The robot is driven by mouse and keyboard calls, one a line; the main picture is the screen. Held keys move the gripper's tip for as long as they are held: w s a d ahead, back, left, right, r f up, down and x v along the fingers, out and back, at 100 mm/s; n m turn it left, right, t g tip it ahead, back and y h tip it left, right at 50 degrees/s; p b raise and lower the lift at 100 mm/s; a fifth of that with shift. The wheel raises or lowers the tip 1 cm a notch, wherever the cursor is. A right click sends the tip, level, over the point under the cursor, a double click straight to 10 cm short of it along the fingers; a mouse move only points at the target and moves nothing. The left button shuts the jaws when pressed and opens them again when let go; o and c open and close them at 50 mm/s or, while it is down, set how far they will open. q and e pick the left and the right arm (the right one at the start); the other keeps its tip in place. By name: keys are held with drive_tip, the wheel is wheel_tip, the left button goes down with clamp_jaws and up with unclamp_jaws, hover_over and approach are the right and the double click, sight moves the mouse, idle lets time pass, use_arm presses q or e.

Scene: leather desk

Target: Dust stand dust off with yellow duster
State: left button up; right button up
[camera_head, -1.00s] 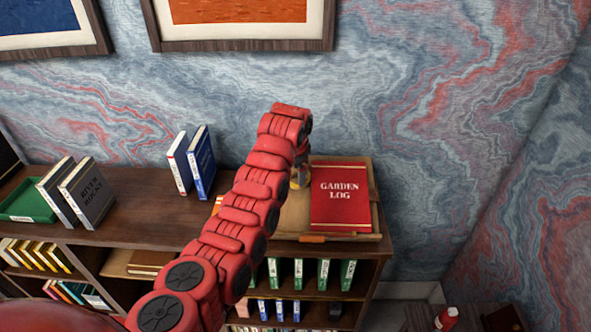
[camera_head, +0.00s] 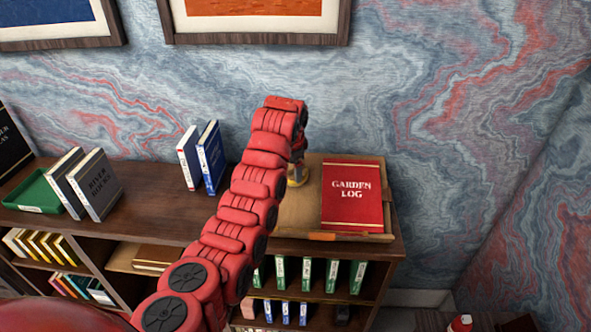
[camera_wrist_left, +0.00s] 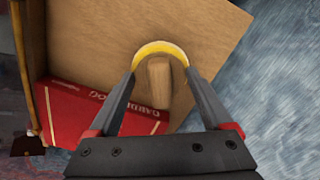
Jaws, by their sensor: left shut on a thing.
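The wooden stand (camera_head: 310,222) is a tan slanted board on top of the shelf unit, and it fills much of the left wrist view (camera_wrist_left: 225,25). A red book titled Garden Log (camera_head: 352,197) lies on its right part. My left gripper (camera_head: 298,172) is over the stand's left part, mostly hidden by my red arm. In the left wrist view my left gripper (camera_wrist_left: 160,62) is shut on the yellow duster (camera_wrist_left: 160,48), whose wooden handle points toward the palm. The duster seems to be on or just above the board; contact is unclear. I cannot make out any dust. My right gripper is not in view.
On the shelf top stand white and blue books (camera_head: 202,158), grey books (camera_head: 95,184) and a green tray (camera_head: 35,195). Several books fill the shelves below. Picture frames (camera_head: 258,40) hang on the wall. A red bottle (camera_head: 461,323) is at lower right.

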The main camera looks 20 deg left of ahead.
sight(307, 174)
use_arm(q)
drive_tip(key=shift+d, duration=0.15)
drive_tip(key=shift+w+d+f+b, duration=0.25)
drive_tip(key=shift+d+b, duration=0.2)
drive_tip(key=shift+d, duration=0.15)
drive_tip(key=shift+w+d+r+b, duration=0.1)
drive_tip(key=shift+w+d+b, duration=0.1)
drive_tip(key=shift+d, duration=0.45)
drive_tip(key=shift+w+d+b, duration=0.1)
drive_tip(key=shift+d+b, duration=0.1)
drive_tip(key=shift+d, duration=0.4)
drive_tip(key=shift+s, duration=0.1)
drive_tip(key=shift+r+b, duration=0.35)
drive_tip(key=shift+r, duration=0.2)
drive_tip(key=b+v, duration=0.1)
drive_tip(key=v, duration=0.3)
drive_tip(key=shift+s+r, duration=0.15)
drive_tip(key=shift+r, duration=0.15)
drive_tip(key=shift+r, duration=0.15)
